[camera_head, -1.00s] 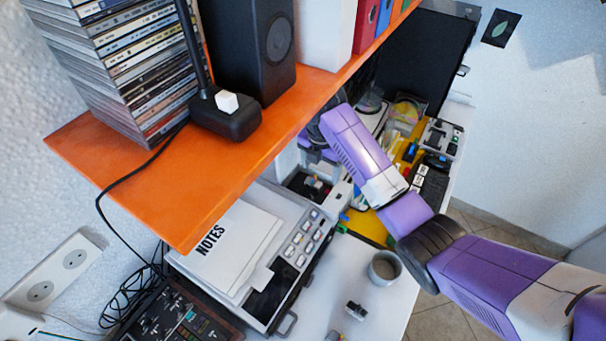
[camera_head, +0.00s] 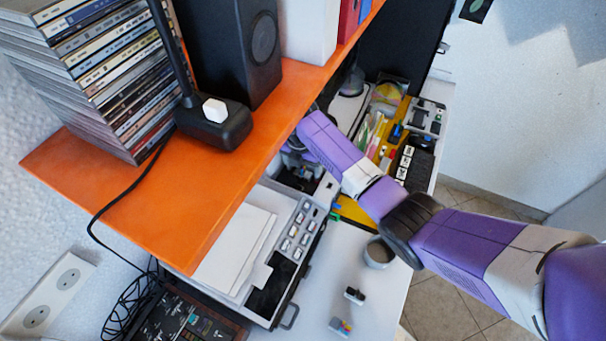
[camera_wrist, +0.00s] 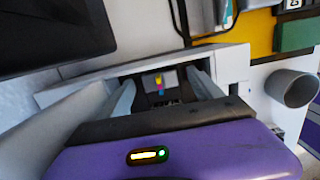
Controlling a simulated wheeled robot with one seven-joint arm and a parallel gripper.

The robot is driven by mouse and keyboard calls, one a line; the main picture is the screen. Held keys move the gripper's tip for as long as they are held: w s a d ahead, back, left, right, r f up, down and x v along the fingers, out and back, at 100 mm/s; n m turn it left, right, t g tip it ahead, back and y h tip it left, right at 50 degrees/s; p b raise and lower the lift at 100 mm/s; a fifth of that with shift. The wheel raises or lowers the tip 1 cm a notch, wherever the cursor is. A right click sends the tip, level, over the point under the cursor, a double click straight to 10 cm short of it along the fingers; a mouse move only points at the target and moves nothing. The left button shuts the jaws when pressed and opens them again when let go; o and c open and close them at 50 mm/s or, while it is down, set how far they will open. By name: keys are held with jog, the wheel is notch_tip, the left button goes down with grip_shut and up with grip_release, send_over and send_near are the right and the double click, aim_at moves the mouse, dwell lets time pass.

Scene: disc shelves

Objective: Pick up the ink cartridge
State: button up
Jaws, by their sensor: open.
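In the wrist view, a dark block with a grey face and yellow, magenta and cyan marks, which looks like the ink cartridge (camera_wrist: 159,84), sits in the recess of a white-grey casing (camera_wrist: 237,66). My gripper (camera_wrist: 163,86) is open, with one pale finger on each side of the block. I cannot tell whether either finger touches it. The purple gripper body hides the near part of the recess. In the head view, the dark bay (camera_head: 296,178) lies under the orange shelf, and my arm and the shelf hide most of my gripper.
The orange shelf (camera_head: 150,215) overhangs on the left, bearing stacked discs (camera_head: 105,85) and a black speaker (camera_head: 232,50). A grey cup (camera_head: 378,253), a small dark-and-white block (camera_head: 355,295) and a grey block with coloured patches (camera_head: 340,327) stand on the white desk (camera_head: 325,275).

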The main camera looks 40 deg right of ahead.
jog(key=c, duration=1.4)
